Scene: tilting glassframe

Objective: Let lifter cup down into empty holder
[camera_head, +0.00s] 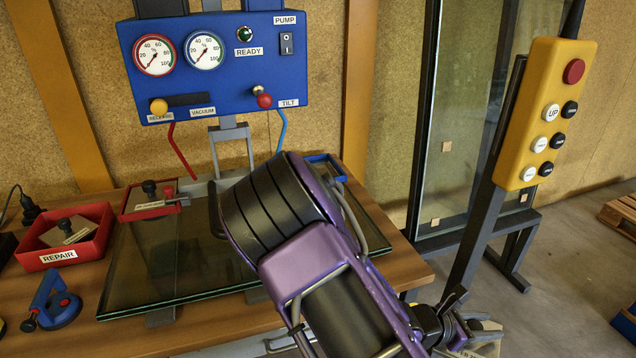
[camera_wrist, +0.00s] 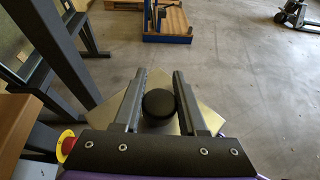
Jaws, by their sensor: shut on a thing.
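My gripper (camera_wrist: 160,85) is shut on a black round knob (camera_wrist: 159,108), one finger on each side. Under the knob is a tan square plate (camera_wrist: 112,97); together they look like the lifter cup. In the head view my gripper (camera_head: 450,305) is right of the table, low down, with a pale plate (camera_head: 482,326) partly showing beneath it. The red REPAIR tray (camera_head: 40,261) on the table holds a similar plate with a black knob (camera_head: 64,225). A smaller red holder (camera_head: 128,207) holds another knobbed plate (camera_head: 149,188). I cannot make out an empty holder.
The glass pane (camera_head: 165,262) lies on the wooden table (camera_head: 80,330), partly behind my arm. A blue suction lifter (camera_head: 50,300) lies at front left. A yellow button box (camera_head: 558,110) stands on a grey post at right. The floor (camera_wrist: 225,70) ahead is mostly clear.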

